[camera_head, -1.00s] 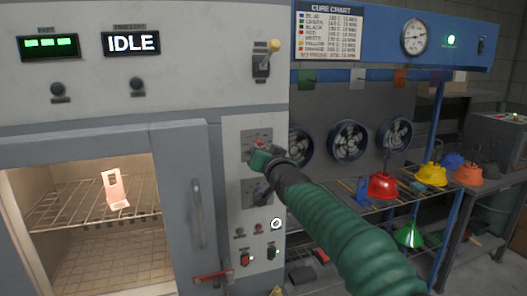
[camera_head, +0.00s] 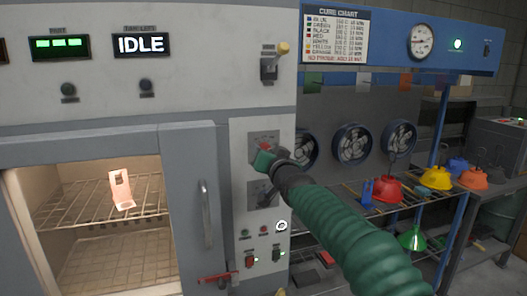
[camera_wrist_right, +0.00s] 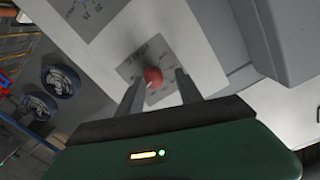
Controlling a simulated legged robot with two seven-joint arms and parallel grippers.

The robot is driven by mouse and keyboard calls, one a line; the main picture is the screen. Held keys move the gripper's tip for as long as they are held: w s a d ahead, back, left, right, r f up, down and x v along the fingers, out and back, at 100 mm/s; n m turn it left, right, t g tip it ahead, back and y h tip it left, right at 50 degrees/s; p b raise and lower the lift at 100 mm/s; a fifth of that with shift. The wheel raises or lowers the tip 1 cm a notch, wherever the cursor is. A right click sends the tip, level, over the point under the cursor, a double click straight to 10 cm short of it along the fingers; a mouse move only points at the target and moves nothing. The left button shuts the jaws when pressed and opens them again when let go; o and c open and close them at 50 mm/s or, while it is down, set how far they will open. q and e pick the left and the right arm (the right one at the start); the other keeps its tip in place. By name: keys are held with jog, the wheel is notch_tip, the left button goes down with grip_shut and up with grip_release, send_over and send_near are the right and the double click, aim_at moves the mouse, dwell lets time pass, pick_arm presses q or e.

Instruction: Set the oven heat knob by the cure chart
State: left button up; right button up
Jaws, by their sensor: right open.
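The cure chart (camera_head: 335,36) is a white sheet with coloured rows on the blue beam; its small figures are hard to read. The oven's control panel has an upper dial plate (camera_head: 270,137) and a lower dial with a dark knob (camera_head: 262,194). My right gripper (camera_head: 262,157) is in front of the upper dial and hides part of it. In the wrist view, a red knob (camera_wrist_right: 153,76) sits on its marked plate between the tips of my open right gripper (camera_wrist_right: 160,77). Contact cannot be told. My left gripper is not in view.
The oven (camera_head: 95,225) is lit, with a pale pink part (camera_head: 121,190) on its rack. A display (camera_head: 140,45) reads IDLE. A lever (camera_head: 270,64) is above the panel, and buttons (camera_head: 250,260) below. Fans and a rack of coloured hoods (camera_head: 432,177) stand right.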

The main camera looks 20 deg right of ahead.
jog(key=shift+d+r+h, duration=0.3)
jog(key=shift+d+r, duration=0.2)
jog(key=shift+d, duration=0.1)
jog(key=shift+s+f, duration=0.1)
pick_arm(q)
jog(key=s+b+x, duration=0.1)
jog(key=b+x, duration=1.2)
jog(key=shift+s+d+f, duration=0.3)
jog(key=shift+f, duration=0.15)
pick_arm(e)
jog(key=s+a, duration=0.1)
jog(key=s, duration=1.5)
jog(key=shift+s+a+f, duration=0.2)
jog(key=shift+s+f, duration=0.05)
jog(key=shift+f, duration=0.1)
